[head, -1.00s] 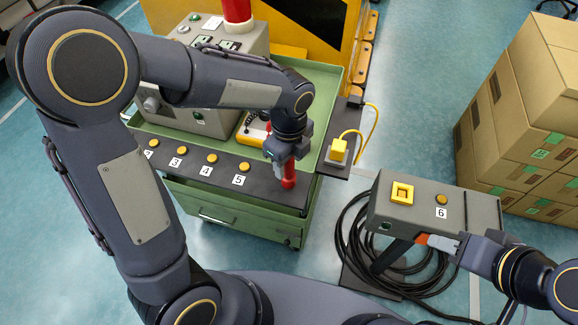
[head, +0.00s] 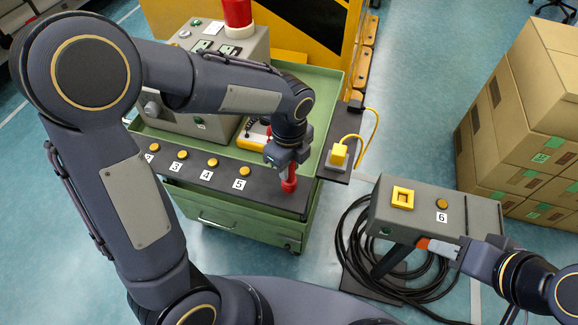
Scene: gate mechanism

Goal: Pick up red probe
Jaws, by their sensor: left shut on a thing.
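The red probe (head: 290,184) is upright at the right end of the dark front strip of the green cart, right of the button labelled 5. My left gripper (head: 285,163) is above it and shut on its upper part, which the gripper partly hides. I cannot tell whether the probe's lower end touches the strip. My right gripper (head: 436,247) is at the lower right, against or just in front of the grey box labelled 6. An orange tip shows at its end, and its jaw opening is not clear.
Black cable (head: 352,255) lies coiled on the floor. Cardboard boxes (head: 530,110) stand at the right.

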